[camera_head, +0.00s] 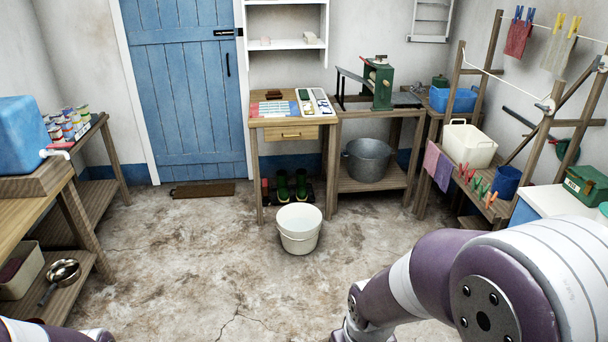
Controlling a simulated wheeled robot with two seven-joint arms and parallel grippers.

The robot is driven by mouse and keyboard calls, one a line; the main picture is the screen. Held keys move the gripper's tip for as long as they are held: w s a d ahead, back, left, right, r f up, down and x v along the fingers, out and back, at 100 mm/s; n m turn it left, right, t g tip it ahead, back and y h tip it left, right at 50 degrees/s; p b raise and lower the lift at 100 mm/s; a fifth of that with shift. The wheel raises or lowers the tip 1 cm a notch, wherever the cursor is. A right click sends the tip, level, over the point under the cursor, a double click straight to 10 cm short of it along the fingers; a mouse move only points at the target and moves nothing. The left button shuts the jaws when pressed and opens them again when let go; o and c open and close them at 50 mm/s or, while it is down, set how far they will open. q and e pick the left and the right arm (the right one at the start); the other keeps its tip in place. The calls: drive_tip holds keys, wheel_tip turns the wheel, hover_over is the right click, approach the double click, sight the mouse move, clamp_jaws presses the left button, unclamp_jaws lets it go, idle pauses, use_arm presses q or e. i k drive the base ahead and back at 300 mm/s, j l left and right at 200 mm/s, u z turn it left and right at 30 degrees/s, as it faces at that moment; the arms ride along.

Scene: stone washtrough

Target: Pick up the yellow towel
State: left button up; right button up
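I see no cloth that is clearly yellow. A pale beige-grey cloth (556,53) hangs from the line at the upper right, held by yellow pegs (567,25). A red cloth (518,39) hangs to its left from blue pegs. A mauve cloth (432,158) and a purple cloth (443,172) hang side by side over the edge of the right-hand bench. My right arm crosses the lower right, and a small part of my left arm shows at the lower left corner. Neither gripper is in the picture.
A white bucket (299,238) stands on the open floor ahead. A wooden table (45,216) with a blue tank (22,138) is at the left. A desk, a grey tub (368,160) and a green press (378,84) line the back wall. The middle floor is mostly clear.

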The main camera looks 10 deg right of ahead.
sight(308, 105)
drive_tip(key=i+l+z, duration=0.35)
drive_tip(key=i, duration=0.25)
drive_tip(key=i+l+z, duration=0.15)
drive_tip(key=i+z, duration=0.2)
drive_tip(key=i, duration=0.25)
drive_tip(key=i+z, duration=0.3)
drive_tip(key=i, duration=0.3)
drive_tip(key=i+l, duration=0.1)
drive_tip(key=i, duration=0.45)
drive_tip(key=i+u, duration=0.1)
drive_tip(key=i, duration=0.5)
drive_tip(key=i+l, duration=0.2)
drive_tip(key=i, duration=0.35)
drive_tip(key=i+l+u, duration=0.1)
drive_tip(key=i+u, duration=0.15)
drive_tip(key=u, duration=0.2)
drive_tip(key=i+l+u, duration=0.15)
drive_tip(key=u, duration=0.3)
drive_tip(key=i+l+u, duration=0.3)
drive_tip(key=u, duration=0.15)
drive_tip(key=i+l+u, duration=0.2)
drive_tip(key=l+u, duration=0.25)
drive_tip(key=i+l+u, duration=0.15)
drive_tip(key=u, duration=0.3)
drive_tip(key=i+l+u, duration=0.1)
drive_tip(key=l+u, duration=0.7)
drive_tip(key=l, duration=0.2)
drive_tip(key=l+u, duration=0.45)
drive_tip(key=l, duration=0.1)
